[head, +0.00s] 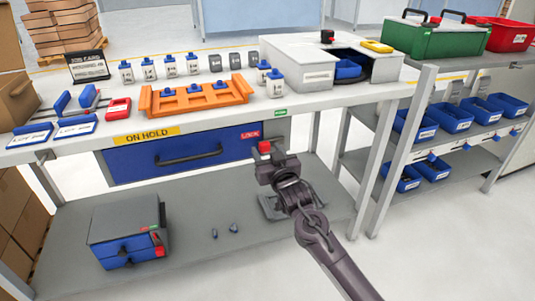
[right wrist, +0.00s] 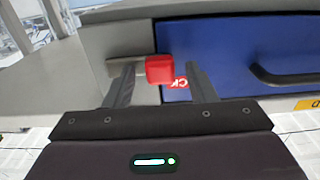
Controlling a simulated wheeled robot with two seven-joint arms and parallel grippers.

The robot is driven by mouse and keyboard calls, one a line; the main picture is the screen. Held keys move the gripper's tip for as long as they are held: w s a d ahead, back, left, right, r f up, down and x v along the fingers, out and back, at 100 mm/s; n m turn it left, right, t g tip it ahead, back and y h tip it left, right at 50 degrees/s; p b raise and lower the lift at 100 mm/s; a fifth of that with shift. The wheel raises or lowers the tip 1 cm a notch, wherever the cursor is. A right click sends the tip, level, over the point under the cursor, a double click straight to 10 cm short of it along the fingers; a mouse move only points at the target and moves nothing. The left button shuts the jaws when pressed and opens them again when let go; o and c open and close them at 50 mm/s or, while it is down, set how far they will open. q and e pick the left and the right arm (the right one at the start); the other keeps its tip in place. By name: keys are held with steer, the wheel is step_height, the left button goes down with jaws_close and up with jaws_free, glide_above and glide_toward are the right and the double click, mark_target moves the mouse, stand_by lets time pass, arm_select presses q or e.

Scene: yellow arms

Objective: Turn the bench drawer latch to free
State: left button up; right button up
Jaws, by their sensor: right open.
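The blue bench drawer (head: 200,150) is shut under the bench top and has a dark handle (head: 188,157). The red latch (head: 264,147) is at the drawer's right end, beside the red LOCK label (head: 250,135). In the right wrist view the red latch (right wrist: 159,69) lies level on a grey bar (right wrist: 125,67), its red end over the drawer's edge (right wrist: 205,50). It partly hides the label. My right gripper (head: 267,162) is open at the latch, its fingers (right wrist: 160,82) on either side of the red end. I cannot tell whether they touch it. My left gripper is out of view.
A green label (head: 280,112) is on the bench edge above the latch. A yellow ON HOLD label (head: 147,137) is above the drawer. An orange rack (head: 195,97) and several bottles stand on the bench. A grey box with blue drawers (head: 127,230) stands on the lower shelf.

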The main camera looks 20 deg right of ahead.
steer(key=shift+c, duration=0.3)
jaws_close()
steer(key=shift+w, duration=0.1)
